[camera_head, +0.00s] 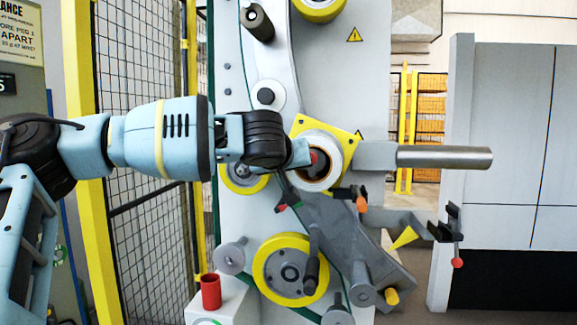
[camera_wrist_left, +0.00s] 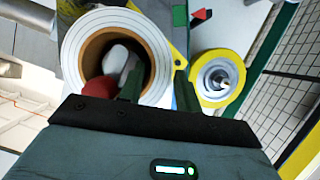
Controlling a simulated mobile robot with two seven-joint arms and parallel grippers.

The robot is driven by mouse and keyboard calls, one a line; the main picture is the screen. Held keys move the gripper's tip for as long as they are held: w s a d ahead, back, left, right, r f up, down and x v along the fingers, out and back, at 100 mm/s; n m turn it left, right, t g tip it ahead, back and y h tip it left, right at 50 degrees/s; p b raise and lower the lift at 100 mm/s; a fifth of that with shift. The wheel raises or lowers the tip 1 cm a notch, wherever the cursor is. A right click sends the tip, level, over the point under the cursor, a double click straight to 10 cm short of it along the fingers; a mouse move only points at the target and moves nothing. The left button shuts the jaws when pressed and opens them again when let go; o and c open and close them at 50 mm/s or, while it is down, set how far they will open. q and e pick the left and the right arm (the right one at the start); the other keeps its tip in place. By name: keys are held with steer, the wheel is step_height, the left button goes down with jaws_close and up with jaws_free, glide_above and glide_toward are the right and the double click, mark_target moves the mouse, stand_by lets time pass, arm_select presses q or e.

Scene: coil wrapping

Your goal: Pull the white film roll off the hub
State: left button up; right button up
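The white film roll (camera_head: 318,166) with a brown core sits on the machine in front of a yellow plate. It also shows in the left wrist view (camera_wrist_left: 157,38), open end facing the camera. The hub (camera_wrist_left: 116,62) is pale with a red end and shows inside the core. My left gripper (camera_head: 302,154) is at the roll's front face. In the left wrist view my left gripper (camera_wrist_left: 159,88) has one finger inside the core and one outside, straddling the roll's wall. Whether the fingers press on the wall cannot be made out. My right gripper is not in view.
A grey metal bar (camera_head: 445,157) sticks out to the right of the roll. A yellow-rimmed wheel (camera_head: 291,270) and several rollers are below. A red cylinder (camera_head: 211,291) stands at lower left. A mesh fence (camera_head: 140,120) is behind my left arm. A grey cabinet (camera_head: 515,150) is at right.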

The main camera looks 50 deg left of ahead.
arm_select(q)
steer(key=shift+c, duration=0.3)
jaws_close()
steer(key=shift+c, duration=2.1)
jaws_free()
steer(key=shift+c, duration=1.1)
steer(key=shift+r, duration=0.15)
jaws_close()
steer(key=shift+d, duration=0.1)
